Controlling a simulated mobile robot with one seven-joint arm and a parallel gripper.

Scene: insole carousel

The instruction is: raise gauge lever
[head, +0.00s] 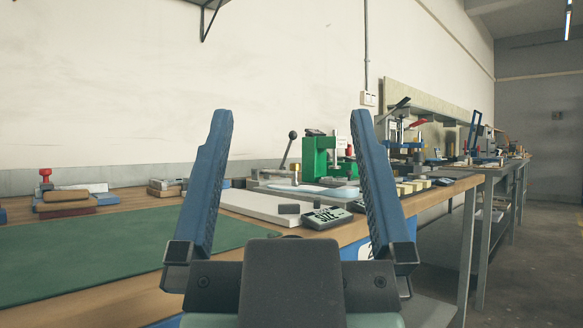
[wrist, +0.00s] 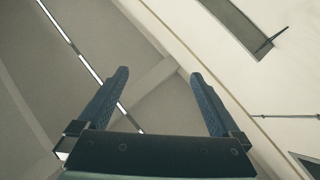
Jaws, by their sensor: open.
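My gripper (head: 291,120) is open and empty in the head view, its two blue fingers spread wide in front of the bench. It also shows in the wrist view (wrist: 160,75), pointing up toward the ceiling and wall. Between the fingers, further back on the bench, stands a green machine (head: 316,157). To its left a lever with a dark ball knob (head: 292,135) rises at a slant; I cannot tell for sure that it is the gauge lever. A pale flat piece (head: 330,191) lies before the machine. The right finger hides part of the area beside it.
A green mat (head: 130,255) covers the left of the wooden bench. A red-handled stamp (head: 46,177) and blocks stand at left. More benches run back on the right, with open floor (head: 530,260) beside them.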

